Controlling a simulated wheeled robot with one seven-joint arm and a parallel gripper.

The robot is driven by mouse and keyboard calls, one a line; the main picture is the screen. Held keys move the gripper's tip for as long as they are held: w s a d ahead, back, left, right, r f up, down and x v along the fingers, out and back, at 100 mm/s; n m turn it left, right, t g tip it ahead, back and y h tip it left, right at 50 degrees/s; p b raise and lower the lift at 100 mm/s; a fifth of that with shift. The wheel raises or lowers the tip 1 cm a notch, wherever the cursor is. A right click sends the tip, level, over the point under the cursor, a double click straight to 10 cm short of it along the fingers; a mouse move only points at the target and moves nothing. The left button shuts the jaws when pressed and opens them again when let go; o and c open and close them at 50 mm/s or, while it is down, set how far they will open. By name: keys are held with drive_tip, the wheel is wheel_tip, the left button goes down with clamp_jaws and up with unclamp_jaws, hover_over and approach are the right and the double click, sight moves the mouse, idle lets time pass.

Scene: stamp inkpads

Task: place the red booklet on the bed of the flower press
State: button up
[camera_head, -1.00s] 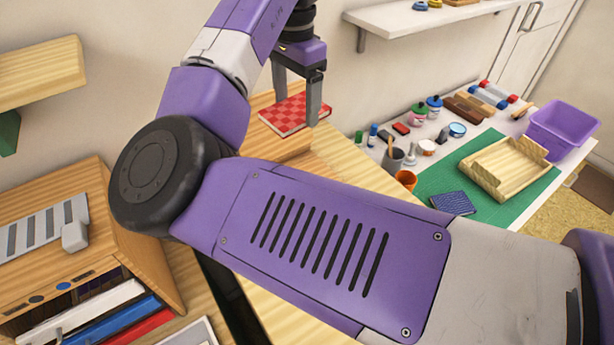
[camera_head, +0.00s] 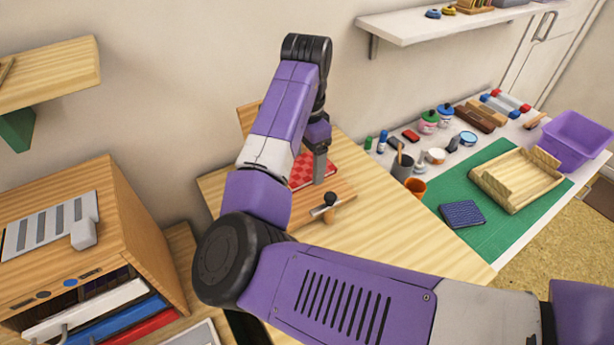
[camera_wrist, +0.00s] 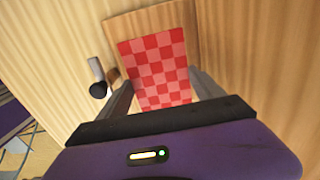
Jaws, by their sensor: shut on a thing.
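The red checkered booklet (camera_head: 302,172) lies flat between the fingers of my gripper (camera_head: 319,165), which is shut on it. My arm covers part of it in the head view. In the wrist view the booklet (camera_wrist: 153,62) sits between my two fingers (camera_wrist: 163,93). The flower press appears to be the wooden piece under it, with a bed (camera_head: 343,194), a raised panel (camera_head: 247,116) behind and a knobbed handle (camera_head: 329,211) at the front. The booklet is over the bed (camera_wrist: 119,27); I cannot tell whether it touches it.
A white table (camera_head: 500,262) to the right holds a green mat (camera_head: 440,190), a blue booklet (camera_head: 462,213), a wooden tray (camera_head: 520,178), a purple bin (camera_head: 573,140) and several jars. A wooden cabinet (camera_head: 150,220) stands left. The light table's front right is clear.

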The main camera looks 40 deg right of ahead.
sight(307, 178)
drive_tip(key=shift+f, duration=2.75)
drive_tip(key=o, duration=1.2)
drive_tip(key=shift+f, duration=0.1)
wheel_tip(307, 178, up, 12)
drive_tip(key=shift+r, duration=0.15)
